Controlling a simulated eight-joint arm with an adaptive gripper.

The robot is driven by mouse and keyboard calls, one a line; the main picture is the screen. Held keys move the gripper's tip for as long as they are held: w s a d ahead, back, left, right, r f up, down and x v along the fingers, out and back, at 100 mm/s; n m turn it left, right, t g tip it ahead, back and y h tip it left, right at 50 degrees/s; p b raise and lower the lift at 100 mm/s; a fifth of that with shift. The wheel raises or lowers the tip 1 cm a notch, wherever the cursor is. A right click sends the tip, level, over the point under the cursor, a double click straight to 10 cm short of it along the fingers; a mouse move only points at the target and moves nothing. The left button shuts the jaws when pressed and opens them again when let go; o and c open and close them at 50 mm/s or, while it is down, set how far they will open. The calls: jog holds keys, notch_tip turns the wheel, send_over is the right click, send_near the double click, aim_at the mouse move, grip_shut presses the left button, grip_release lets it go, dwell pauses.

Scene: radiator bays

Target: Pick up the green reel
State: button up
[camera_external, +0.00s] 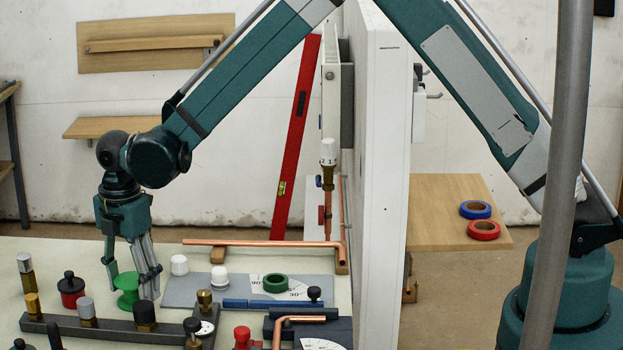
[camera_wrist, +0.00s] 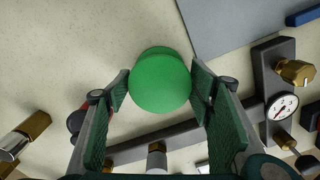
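The green reel (camera_external: 127,290), spool-shaped with wide flanges, stands upright on the pale tabletop at the left of the external view. In the wrist view its round green top (camera_wrist: 160,82) is at the centre. My gripper (camera_external: 132,280) points down over it, with fingers spread to either side of the reel. In the wrist view the fingertips (camera_wrist: 160,84) flank the reel's left and right edges closely. I cannot tell whether either finger touches it.
A red-and-black knob (camera_external: 71,289) stands just left of the reel. A dark rail with valve fittings (camera_external: 112,328) runs in front.

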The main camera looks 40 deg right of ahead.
aim_at(131, 280)
jog(key=c, duration=0.5)
jog(key=shift+r, duration=0.15)
jog(key=shift+r, duration=4.9)
